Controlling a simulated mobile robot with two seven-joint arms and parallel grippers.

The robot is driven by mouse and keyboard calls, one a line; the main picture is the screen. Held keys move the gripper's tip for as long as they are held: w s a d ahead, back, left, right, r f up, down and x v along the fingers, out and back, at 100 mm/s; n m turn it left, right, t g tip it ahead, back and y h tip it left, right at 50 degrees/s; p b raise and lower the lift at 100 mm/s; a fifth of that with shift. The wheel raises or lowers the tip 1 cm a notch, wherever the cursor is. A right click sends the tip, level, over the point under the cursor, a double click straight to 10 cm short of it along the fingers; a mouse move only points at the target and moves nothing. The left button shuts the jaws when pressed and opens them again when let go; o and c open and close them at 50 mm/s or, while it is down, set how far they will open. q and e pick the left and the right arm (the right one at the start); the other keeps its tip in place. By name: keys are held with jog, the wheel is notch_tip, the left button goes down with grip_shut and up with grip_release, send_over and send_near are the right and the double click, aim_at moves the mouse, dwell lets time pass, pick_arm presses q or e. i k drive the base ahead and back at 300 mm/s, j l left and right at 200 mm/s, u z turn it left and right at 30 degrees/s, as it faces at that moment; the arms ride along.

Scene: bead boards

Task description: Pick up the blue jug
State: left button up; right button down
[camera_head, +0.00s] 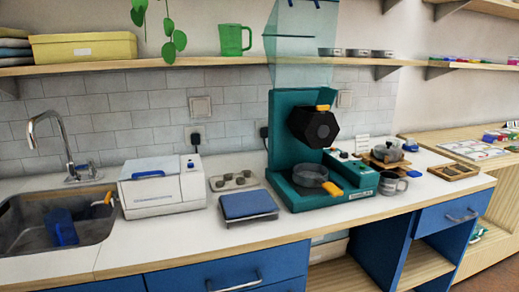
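The blue jug (61,227) is inside the metal sink basin (27,212) at the lower left of the head view. It looks translucent and deep blue, and it rests low in the basin near its middle. I cannot tell whether it stands fully upright. Neither of my grippers shows in this view.
The faucet (64,138) arches behind the sink. An orange-handled item (101,206) lies at the basin's right. A white box-shaped appliance (162,187) stands right of the sink. A teal machine (282,158) stands farther right. A green jug (235,39) is on the shelf.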

aim_at(61, 229)
jog(key=j+u, duration=0.1)
jog(key=u, duration=1.45)
jog(key=i+l, duration=0.05)
